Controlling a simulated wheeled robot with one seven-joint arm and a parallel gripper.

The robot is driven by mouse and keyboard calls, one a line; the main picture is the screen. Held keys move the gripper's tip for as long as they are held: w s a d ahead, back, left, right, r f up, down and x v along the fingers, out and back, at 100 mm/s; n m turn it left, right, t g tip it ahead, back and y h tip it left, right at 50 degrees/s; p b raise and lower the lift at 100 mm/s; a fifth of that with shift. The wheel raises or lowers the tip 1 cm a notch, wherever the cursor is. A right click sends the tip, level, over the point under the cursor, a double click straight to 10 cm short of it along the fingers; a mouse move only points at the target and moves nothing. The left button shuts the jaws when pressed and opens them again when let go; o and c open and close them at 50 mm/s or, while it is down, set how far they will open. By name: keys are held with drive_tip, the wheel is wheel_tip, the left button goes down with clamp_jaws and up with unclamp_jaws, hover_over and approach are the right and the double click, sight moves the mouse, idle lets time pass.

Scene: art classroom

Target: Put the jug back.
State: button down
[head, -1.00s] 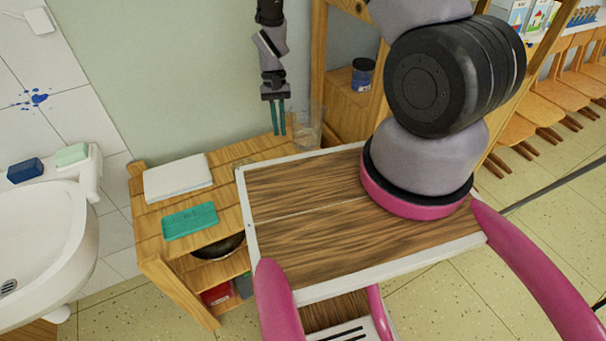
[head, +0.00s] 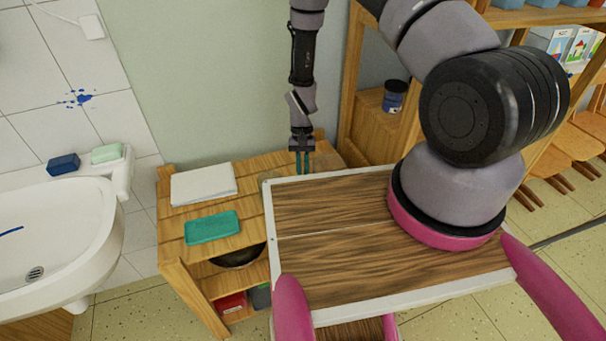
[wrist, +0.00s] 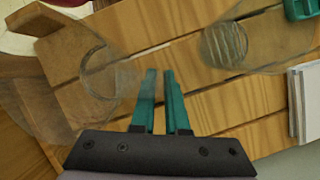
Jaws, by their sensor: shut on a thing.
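The clear glass jug (wrist: 62,85) is in the left of the wrist view, right beside my fingertips. In the head view the jug (head: 324,158) shows faintly just right of my gripper (head: 302,162), over the back right end of the wooden shelf unit (head: 262,153). My gripper (wrist: 160,88) has its two teal fingers close together, shut on the jug at its near side. The exact grip is hard to see through the clear glass. I cannot tell whether the jug's base touches the shelf top.
A second clear vessel (wrist: 245,42) stands on the slatted top. A white paper stack (head: 203,184) and a teal tray (head: 211,227) lie to the left. A wooden rack (head: 352,120) with a dark jar (head: 394,96) is to the right. The wall is close behind.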

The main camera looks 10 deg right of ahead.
drive_tip(key=c, duration=0.9)
unclamp_jaws()
drive_tip(key=shift+f, duration=0.1)
